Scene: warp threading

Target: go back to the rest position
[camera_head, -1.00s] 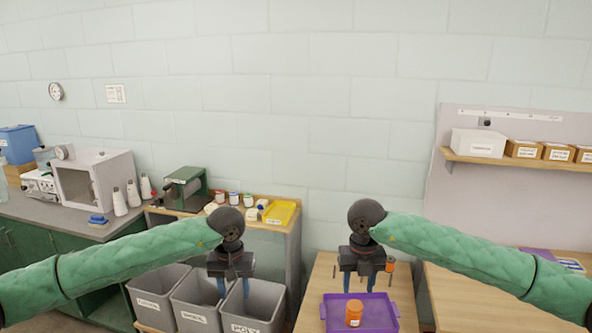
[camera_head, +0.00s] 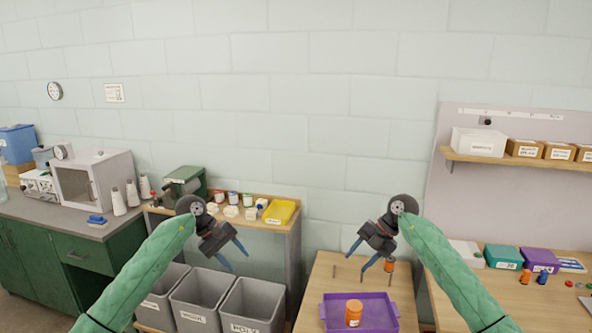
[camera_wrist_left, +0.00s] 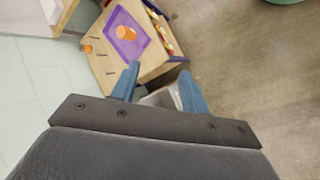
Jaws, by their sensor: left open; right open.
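My left gripper (camera_head: 233,255) is open and empty, held in the air above the grey bins. Its two blue fingers are spread, and they also show in the left wrist view (camera_wrist_left: 158,90) with nothing between them. My right gripper (camera_head: 358,257) is open and empty, tilted, above the back part of the wooden table. An orange spool (camera_head: 354,313) stands in the purple tray (camera_head: 380,312) below and in front of the right gripper. Another orange spool (camera_head: 389,266) is behind the tray, close to the right gripper in the picture.
Grey bins (camera_head: 203,300) stand at lower left. A shelf table behind them holds a yellow tray (camera_head: 279,212) and small spools. On the right bench are a green box (camera_head: 503,256), a purple box (camera_head: 540,261) and small coloured items. The air between the grippers is clear.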

